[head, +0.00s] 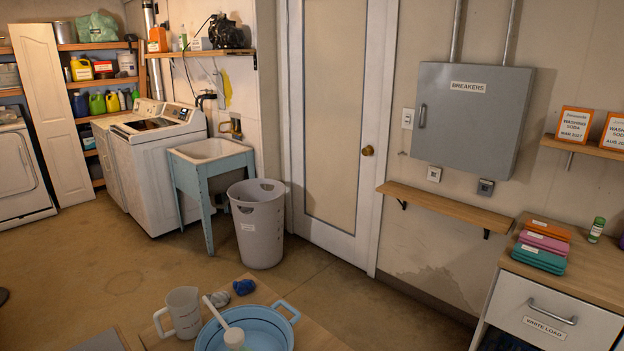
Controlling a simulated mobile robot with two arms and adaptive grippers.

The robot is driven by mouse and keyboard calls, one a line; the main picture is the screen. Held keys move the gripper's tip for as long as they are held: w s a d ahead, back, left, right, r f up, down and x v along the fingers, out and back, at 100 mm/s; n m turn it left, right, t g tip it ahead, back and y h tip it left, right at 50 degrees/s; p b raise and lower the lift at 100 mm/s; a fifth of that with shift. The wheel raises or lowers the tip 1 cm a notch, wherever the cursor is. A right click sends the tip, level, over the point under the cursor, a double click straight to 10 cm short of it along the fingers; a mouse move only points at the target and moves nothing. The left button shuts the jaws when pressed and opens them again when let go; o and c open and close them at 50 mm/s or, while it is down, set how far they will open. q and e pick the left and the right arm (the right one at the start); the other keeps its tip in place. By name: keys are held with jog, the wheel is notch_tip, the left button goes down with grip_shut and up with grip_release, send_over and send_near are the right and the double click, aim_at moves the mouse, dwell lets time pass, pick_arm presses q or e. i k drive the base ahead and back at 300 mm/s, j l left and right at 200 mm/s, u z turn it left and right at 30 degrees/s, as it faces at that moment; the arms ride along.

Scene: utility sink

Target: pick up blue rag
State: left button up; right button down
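The right one is a dark blue bundle (244,287) that looks like a rag. Neither of my grippers shows in the head view.
The blue basin (287,309) has a ladle (217,312) in it. A clear jug (182,312) stands left of it. A grey bin (257,226) and utility sink (208,151) stand beyond. Folded orange, pink and teal cloths (541,249) lie on the right cabinet.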

aim_at(243, 287)
jog(key=i+l+z, duration=0.1)
jog(key=l, duration=0.2)
jog(key=l+z, duration=0.15)
jog(key=l, duration=0.15)
jog(key=i+l+z, duration=0.2)
jog(key=i+l, duration=0.4)
jog(key=i+l+z, duration=0.15)
jog(key=i+l, duration=0.3)
jog(key=i, duration=0.25)
jog(key=i+u, duration=0.25)
jog(key=u, duration=0.15)
jog(key=i+u, duration=0.4)
jog(key=i+l+u, duration=0.1)
jog(key=u, duration=0.3)
jog(key=i+l+u, duration=0.2)
jog(key=u, duration=0.2)
jog(key=i, duration=0.05)
